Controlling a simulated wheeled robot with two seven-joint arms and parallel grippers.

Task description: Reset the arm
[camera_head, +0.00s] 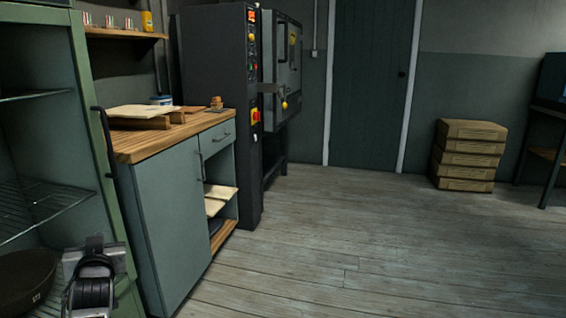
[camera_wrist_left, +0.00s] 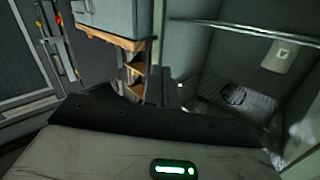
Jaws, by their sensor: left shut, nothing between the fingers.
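The task names no object, only the arm. My left gripper (camera_head: 92,288) shows at the lower left of the head view, in front of the open green rack (camera_head: 78,130). It is shut and holds nothing. Its fingertips are hard to make out. In the left wrist view, a grey and black body with a green light fills the lower part, and no held thing shows. My right gripper is not in view.
A dark bowl (camera_head: 22,280) sits low in the rack, left of my left gripper. A cabinet with a wooden top (camera_head: 150,148) stands to the right of the rack, a dark kiln unit (camera_head: 222,110) behind it. Stacked tan boxes (camera_head: 468,155) stand farther right. The wooden floor (camera_head: 360,250) is clear.

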